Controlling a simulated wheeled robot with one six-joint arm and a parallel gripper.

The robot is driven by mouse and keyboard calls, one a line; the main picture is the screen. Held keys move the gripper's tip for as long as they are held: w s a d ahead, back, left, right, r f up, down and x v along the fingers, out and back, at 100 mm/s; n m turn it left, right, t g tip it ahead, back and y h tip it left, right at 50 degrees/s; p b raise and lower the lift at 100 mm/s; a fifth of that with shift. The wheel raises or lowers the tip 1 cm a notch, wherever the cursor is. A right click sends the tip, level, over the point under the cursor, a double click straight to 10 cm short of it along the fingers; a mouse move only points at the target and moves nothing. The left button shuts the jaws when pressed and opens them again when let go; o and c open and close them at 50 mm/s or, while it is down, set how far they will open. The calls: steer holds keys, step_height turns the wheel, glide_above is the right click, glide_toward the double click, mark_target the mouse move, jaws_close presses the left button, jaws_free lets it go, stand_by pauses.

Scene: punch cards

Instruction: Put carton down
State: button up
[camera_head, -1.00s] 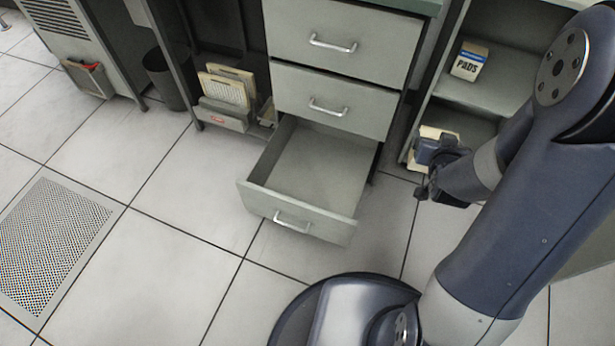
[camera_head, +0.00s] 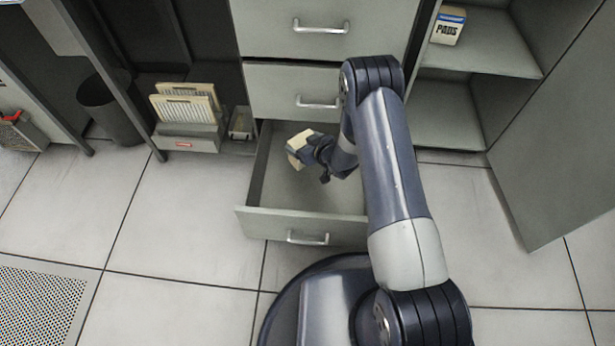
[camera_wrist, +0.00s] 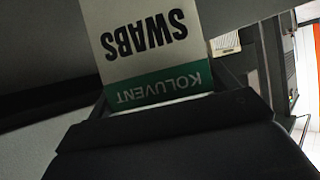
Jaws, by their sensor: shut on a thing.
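The carton (camera_head: 299,146) is a small cream box held at the end of my arm. In the wrist view the carton (camera_wrist: 146,45) fills the upper middle, with "SWABS" and a green "KOLUVENT" band reading upside down. My gripper (camera_head: 312,152) is shut on it, over the open bottom drawer (camera_head: 285,222) of the grey cabinet. Whether the carton touches the drawer floor cannot be told. My forearm hides the drawer's right side.
Two closed drawers (camera_head: 290,90) are above the open one. At left stand a file holder (camera_head: 187,138) with cards and a dark waste bin (camera_head: 108,108). At right, a shelf unit (camera_head: 480,52) holds a "PADS" box (camera_head: 448,26); its lower shelf is empty.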

steer(key=a+f, duration=0.2)
steer(key=f, duration=0.1)
steer(key=shift+w+n+y, duration=0.1)
steer(key=shift+n+y, duration=0.2)
step_height(320, 180, down, 6)
steer(key=b, duration=0.2)
steer(key=shift+a+b, duration=0.1)
steer(key=shift+b, duration=0.25)
steer(key=shift+f+b, duration=0.75)
steer(key=shift+f, duration=1.2)
steer(key=shift+f, duration=0.2)
steer(key=o, duration=1)
steer(key=shift+c, duration=0.2)
steer(key=shift+r, duration=0.15)
